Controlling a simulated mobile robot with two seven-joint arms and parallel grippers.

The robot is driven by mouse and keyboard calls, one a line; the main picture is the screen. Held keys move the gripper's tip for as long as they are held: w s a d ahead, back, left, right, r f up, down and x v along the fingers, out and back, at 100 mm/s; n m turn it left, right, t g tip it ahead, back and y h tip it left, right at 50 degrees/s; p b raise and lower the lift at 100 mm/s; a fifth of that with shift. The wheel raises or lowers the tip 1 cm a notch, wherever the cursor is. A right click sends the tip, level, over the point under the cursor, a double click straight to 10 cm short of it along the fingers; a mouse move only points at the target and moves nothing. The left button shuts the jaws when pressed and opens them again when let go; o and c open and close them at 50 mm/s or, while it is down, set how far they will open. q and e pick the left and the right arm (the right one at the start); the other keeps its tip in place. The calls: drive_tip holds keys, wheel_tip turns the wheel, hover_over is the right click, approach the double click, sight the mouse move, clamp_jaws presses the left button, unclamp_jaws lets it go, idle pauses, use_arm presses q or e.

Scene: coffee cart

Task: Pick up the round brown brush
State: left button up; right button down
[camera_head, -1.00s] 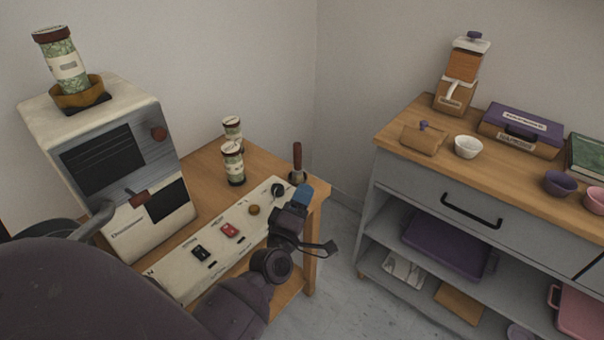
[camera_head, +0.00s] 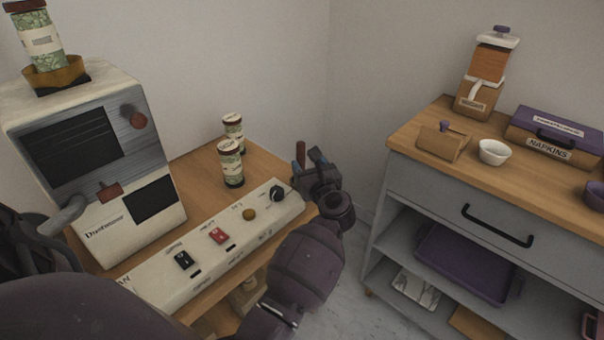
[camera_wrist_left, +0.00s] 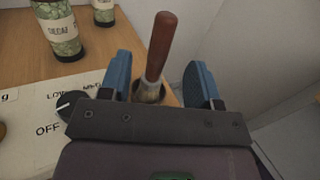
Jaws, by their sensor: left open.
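The brush (camera_head: 300,152) stands upright at the far right corner of the wooden cart, its brown handle pointing up. In the head view my left gripper hides its lower part. In the left wrist view the brush (camera_wrist_left: 161,45) has a reddish-brown handle and a pale lower part. My left gripper (camera_head: 308,165) is open beside the brush. In the left wrist view the brush shows between the blue fingertips of the gripper (camera_wrist_left: 158,78), with a gap on both sides. I cannot tell how far beyond the fingertips it is. My right gripper is not in view.
A cream control panel (camera_head: 215,262) with switches and a dark knob (camera_head: 279,195) lies left of the gripper. Two labelled jars (camera_head: 231,165) stand behind it. An espresso machine (camera_head: 85,135) is at left. A grey cabinet (camera_head: 450,197) stands right, across a floor gap.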

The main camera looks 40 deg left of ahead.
sight(298, 148)
use_arm(q)
drive_tip(key=shift+b+x, duration=0.35)
drive_tip(key=shift+x, duration=3.45)
drive_tip(key=shift+r, duration=0.15)
